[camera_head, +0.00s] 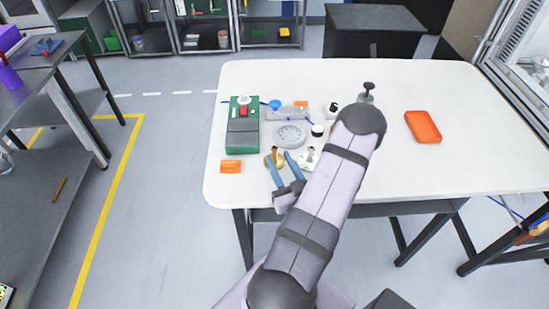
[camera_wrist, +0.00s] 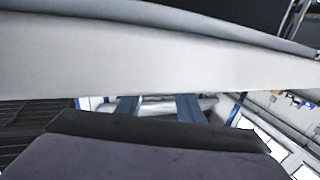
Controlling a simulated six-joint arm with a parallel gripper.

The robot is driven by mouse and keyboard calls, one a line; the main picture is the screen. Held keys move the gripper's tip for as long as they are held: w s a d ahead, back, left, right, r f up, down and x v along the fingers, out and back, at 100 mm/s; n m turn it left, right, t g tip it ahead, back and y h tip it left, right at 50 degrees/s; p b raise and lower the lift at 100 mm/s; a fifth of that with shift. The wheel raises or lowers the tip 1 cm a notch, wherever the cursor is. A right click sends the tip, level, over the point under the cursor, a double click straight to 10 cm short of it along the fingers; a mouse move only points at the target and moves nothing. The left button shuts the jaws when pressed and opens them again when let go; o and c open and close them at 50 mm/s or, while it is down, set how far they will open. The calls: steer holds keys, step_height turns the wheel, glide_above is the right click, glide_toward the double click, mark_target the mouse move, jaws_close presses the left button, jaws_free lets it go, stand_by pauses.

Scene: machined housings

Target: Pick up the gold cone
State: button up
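The gold cone (camera_head: 280,160) shows in the head view near the front left of the white table, partly covered by my fingers. My gripper (camera_head: 278,156) has two blue fingers spread apart, with their tips overlapping the gold cone in the picture. I cannot tell the height gap between the tips and the cone. In the wrist view my gripper (camera_wrist: 158,104) also shows two blue fingers apart, with no gold cone visible between them.
The white table (camera_head: 390,170) also carries a green box (camera_head: 242,138), a grey round disc (camera_head: 291,136), a grey plate, an orange block (camera_head: 231,167), small white and black parts, and an orange tray (camera_head: 423,127) at right. Bare table lies around the tray.

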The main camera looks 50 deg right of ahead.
mark_target(276, 154)
steer(key=p+x, duration=0.1)
steer(key=x, duration=0.2)
steer(key=shift+w+a+r+p, duration=0.1)
steer(key=shift+a+r+p, duration=0.05)
steer(key=shift+r+p, duration=0.2)
steer(key=shift+w+d+f, duration=0.2)
steer(key=shift+w+d, duration=0.05)
steer(key=shift+w, duration=0.25)
jaws_close()
